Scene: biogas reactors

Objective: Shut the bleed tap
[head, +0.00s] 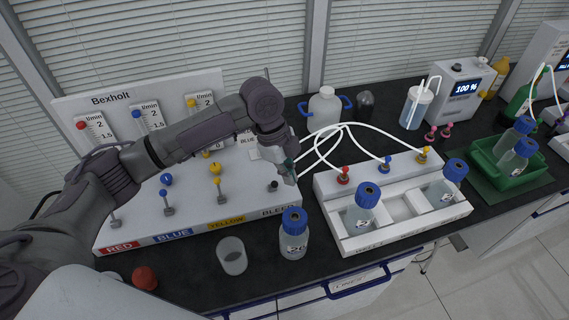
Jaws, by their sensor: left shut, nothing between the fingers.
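The white gas panel (205,213), marked Bexholt, stands at the left with RED, BLUE, YELLOW and BLEED labels along its front edge. The bleed tap (273,186) is a small dark fitting above the BLEED label. My left gripper (289,176) is shut and empty, pointing down right beside the bleed tap. I cannot tell whether it touches the tap. The tap's handle position is too small and partly hidden to tell. My left arm crosses in front of the panel and hides part of the flow gauges and the red column. My right gripper is not in view.
A blue-capped bottle (293,236) and an empty beaker (232,255) stand in front of the panel. A red ball-like object (145,278) lies near the front edge. A white bottle rack (407,213) with tubes is to the right, a green tray (507,176) beyond it.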

